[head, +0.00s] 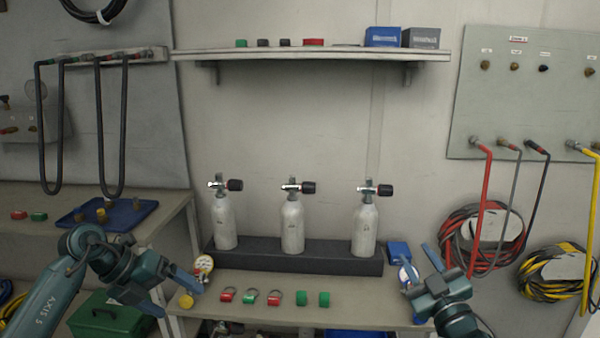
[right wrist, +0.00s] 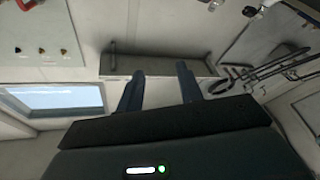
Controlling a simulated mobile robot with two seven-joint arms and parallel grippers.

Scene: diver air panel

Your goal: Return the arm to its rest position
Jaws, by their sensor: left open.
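My left gripper (head: 178,298) is open at the left end of the front bench, its blue fingers spread.
Three grey cylinders (head: 292,226) stand in a black rack (head: 260,251). A blue box (head: 399,252) is near my right gripper. Coiled hoses (head: 483,240) hang at right. A shelf (head: 310,55) is above.

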